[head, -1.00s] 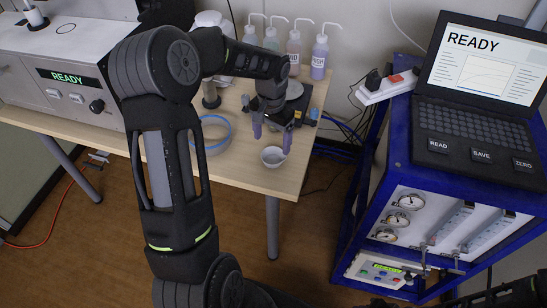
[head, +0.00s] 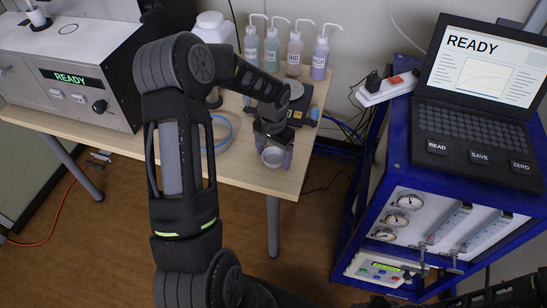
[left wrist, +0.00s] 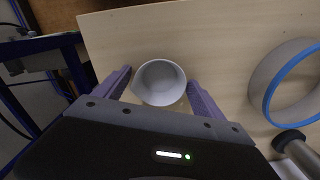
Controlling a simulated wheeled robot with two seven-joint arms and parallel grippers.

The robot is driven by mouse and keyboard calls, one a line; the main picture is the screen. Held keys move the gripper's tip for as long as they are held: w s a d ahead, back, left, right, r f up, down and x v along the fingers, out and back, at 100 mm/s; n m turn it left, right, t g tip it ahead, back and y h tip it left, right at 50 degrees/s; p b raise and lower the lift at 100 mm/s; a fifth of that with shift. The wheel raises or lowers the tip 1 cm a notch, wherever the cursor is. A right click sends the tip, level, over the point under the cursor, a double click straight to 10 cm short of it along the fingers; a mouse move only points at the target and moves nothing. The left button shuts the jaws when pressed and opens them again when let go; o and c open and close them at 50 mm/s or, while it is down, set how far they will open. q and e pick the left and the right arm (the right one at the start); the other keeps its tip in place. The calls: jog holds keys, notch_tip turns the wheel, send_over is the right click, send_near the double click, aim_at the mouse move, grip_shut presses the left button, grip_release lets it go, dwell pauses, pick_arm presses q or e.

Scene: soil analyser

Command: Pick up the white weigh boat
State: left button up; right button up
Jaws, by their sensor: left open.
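The white weigh boat (head: 273,157) is a small round white cup on the wooden table near its front right edge. My left gripper (head: 274,156) is open above it, with one purple finger on each side of the boat. In the left wrist view the boat (left wrist: 159,82) lies between the open fingers (left wrist: 158,90), and gaps show between its wall and both fingers. My right gripper is not clearly seen; only a dark part of my right arm shows at the lower right of the head view.
A blue-rimmed ring (head: 222,133) stands left of the boat, also in the left wrist view (left wrist: 262,85). A balance (head: 303,112) and several wash bottles (head: 294,53) stand behind. The table's right edge is close. A blue cart with a laptop (head: 475,115) stands right.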

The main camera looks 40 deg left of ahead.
dwell(0.5)
pick_arm(q)
jog(key=c, duration=1)
